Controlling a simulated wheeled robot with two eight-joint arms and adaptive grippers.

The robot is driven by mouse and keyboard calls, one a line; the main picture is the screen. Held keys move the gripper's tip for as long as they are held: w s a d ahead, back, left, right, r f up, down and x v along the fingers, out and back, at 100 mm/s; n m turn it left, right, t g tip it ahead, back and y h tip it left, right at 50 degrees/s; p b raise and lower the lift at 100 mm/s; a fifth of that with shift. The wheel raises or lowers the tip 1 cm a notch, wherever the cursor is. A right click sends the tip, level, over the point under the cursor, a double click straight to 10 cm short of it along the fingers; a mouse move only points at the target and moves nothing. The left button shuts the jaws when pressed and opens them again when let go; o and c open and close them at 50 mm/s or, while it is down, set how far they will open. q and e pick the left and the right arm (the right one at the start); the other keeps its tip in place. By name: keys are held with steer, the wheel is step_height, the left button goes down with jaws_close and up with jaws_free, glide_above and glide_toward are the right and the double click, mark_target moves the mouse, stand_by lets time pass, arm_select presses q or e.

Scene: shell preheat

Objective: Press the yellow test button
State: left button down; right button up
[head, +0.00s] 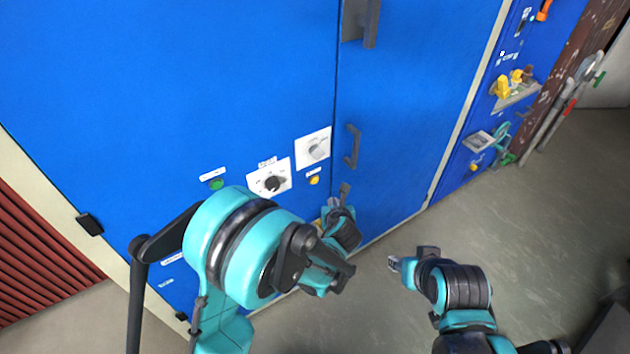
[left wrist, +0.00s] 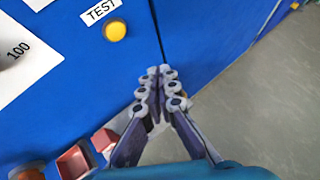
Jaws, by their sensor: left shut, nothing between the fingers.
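The yellow test button (head: 314,180) is small and round, on the blue cabinet front below a white dial plate. In the left wrist view the yellow test button (left wrist: 115,31) sits just under a white label reading TEST. My left gripper (head: 344,190) is close to the cabinet, to the right of and slightly below the button. In the left wrist view my left gripper (left wrist: 160,71) is shut and empty, its tips below and right of the button, apart from it in the picture. My right gripper (head: 394,263) is over the floor at right; its finger opening is too small to tell.
Left of the button are a black knob (head: 273,184) and a green button (head: 217,184). A grey dial (head: 317,149) is above it. A dark door handle (head: 352,147) stands out to the right. Red square parts (left wrist: 72,162) lie below.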

arm_select(q)
steer(key=w+a, duration=0.4)
steer(key=w, duration=0.1)
steer(key=shift+w, duration=0.35)
steer(key=shift+w+a, duration=0.1)
steer(key=shift+a, duration=0.05)
stand_by(1.2)
steer(key=shift+w+a, duration=0.15)
steer(key=shift+w, duration=0.05)
steer(key=shift+w+a, duration=0.25)
steer(key=shift+w, duration=0.1)
stand_by(0.8)
steer(key=shift+s, duration=0.1)
steer(key=shift+s+d+b, duration=0.35)
steer(key=shift+s+d, duration=0.15)
steer(key=shift+s, duration=0.1)
steer(key=shift+s+d+b, duration=0.2)
steer(key=shift+s+d, duration=0.55)
steer(key=shift+s, duration=0.3)
steer(key=shift+s+d+b, duration=0.15)
steer(key=shift+s+d, duration=0.55)
steer(key=shift+s, duration=0.3)
